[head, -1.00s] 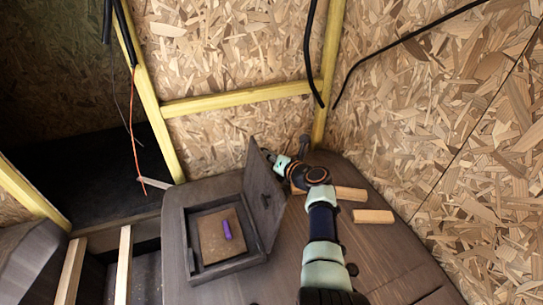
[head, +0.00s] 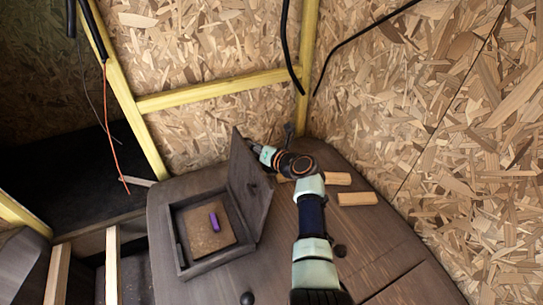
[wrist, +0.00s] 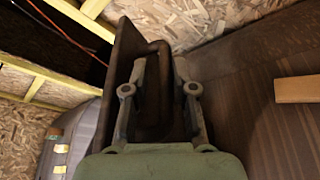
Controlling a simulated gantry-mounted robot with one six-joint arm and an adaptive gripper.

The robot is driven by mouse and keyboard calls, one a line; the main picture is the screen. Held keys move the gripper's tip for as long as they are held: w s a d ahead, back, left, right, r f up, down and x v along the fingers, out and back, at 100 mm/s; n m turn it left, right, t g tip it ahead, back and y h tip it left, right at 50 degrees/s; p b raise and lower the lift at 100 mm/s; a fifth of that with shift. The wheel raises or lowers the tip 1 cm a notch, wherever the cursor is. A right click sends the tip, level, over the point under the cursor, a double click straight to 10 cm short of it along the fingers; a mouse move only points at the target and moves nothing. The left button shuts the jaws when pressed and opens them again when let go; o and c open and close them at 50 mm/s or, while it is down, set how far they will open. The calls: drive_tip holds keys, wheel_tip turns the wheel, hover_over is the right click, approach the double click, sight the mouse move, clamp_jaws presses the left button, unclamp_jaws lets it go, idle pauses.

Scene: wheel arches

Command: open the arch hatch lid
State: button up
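The arch hatch lid (head: 244,170) is a dark wooden panel standing steeply raised along the right side of the hatch frame (head: 190,268). Inside the open hatch a small purple object (head: 214,222) lies on a brown floor. My gripper (head: 257,150) is on the right of the lid, near its far upper part. The exact contact is partly hidden in shadow.
Two pale wood blocks (head: 357,199) (head: 338,179) lie on the arch top right of my arm. A chipboard wall (head: 440,110) rises close on the right, with yellow battens (head: 215,95) behind. A dark knob (head: 247,298) is near the front.

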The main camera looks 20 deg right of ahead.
drive_tip(key=v, duration=1)
drive_tip(key=shift+s, duration=0.25)
drive_tip(key=shift+r, duration=0.1)
